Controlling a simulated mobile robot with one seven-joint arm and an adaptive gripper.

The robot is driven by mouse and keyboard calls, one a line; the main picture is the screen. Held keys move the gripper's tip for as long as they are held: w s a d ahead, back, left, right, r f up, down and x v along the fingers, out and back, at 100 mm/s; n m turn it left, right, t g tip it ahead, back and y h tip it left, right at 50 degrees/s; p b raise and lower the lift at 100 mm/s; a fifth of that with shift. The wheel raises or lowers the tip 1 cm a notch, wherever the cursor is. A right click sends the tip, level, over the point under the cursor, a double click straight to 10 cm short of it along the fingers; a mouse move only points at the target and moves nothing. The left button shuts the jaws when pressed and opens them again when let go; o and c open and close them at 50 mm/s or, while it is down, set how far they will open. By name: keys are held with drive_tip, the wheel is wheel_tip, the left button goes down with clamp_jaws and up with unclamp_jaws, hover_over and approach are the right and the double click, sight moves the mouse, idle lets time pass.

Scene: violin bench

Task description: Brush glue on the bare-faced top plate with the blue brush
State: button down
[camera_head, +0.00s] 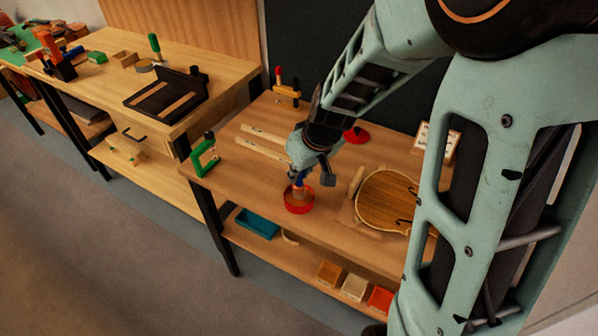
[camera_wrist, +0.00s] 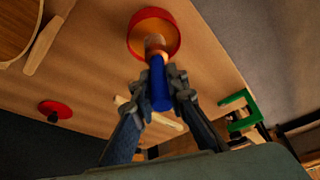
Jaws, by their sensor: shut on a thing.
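My gripper (camera_wrist: 160,88) is shut on the blue brush (camera_wrist: 158,95), whose handle stands between its fingers. In the head view my gripper (camera_head: 302,172) is low over the bench, above the red pot (camera_head: 299,206). The brush's lower end points down into the pot's opening. The pot also shows in the wrist view (camera_wrist: 172,50). Whether the bristles touch the glue cannot be told. A violin-shaped plate with f-holes (camera_head: 384,202) lies to the right of the pot, partly hidden by my arm. It shows at the top left corner of the wrist view (camera_wrist: 14,28).
A wooden bar (camera_head: 356,181) stands beside the plate. Pale wooden strips (camera_head: 262,146), a green clamp (camera_head: 205,158) and a red round-based item (camera_head: 356,135) stand around the bench. A small rack (camera_head: 287,91) is at the back. Bins (camera_head: 353,288) sit on the lower shelf.

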drive_tip(key=shift+s+f+b, duration=0.1)
drive_tip(key=shift+f+b, duration=0.45)
drive_tip(key=shift+b, duration=0.2)
idle(1.7)
drive_tip(key=shift+r+p, duration=2.4)
drive_tip(key=shift+r, duration=1.2)
drive_tip(key=s+d+r+m+h+p, duration=0.1)
drive_tip(key=d+m+h+p, duration=0.1)
drive_tip(key=d+m+p, duration=0.3)
drive_tip(key=d+p, duration=0.2)
drive_tip(key=d, duration=0.2)
drive_tip(key=shift+s+d+r+m+t, duration=0.3)
drive_tip(key=shift+s+t, duration=0.05)
drive_tip(key=shift+t, duration=0.05)
